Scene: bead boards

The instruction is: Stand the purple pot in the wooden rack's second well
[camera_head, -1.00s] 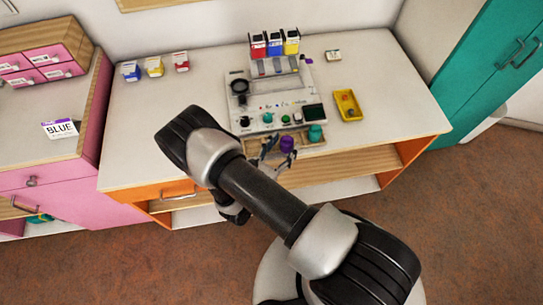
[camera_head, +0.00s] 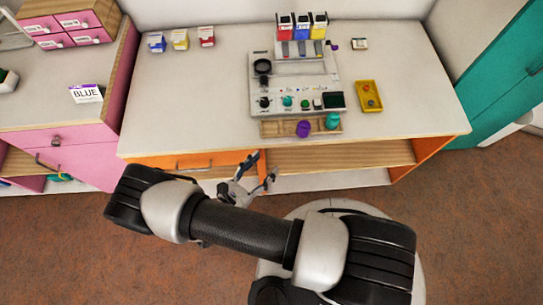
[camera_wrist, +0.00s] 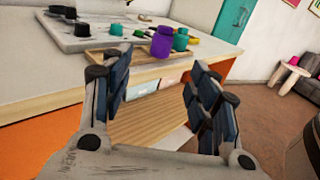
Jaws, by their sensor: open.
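The purple pot (camera_head: 303,129) stands upright in the wooden rack (camera_head: 272,128) at the front edge of the table. The wells are too small to count, so I cannot tell which one holds it. A teal pot (camera_head: 332,121) stands to its right in the rack. My gripper (camera_head: 262,168) is open and empty, below and in front of the table edge, apart from the pot. In the wrist view the purple pot (camera_wrist: 162,41) shows beyond the open fingers of my gripper (camera_wrist: 160,76).
Behind the rack is a white panel (camera_head: 288,92) with knobs. A yellow tray (camera_head: 369,97) lies to its right. Red, blue and yellow boxes stand at the back. A pink cabinet (camera_head: 75,145) is at left.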

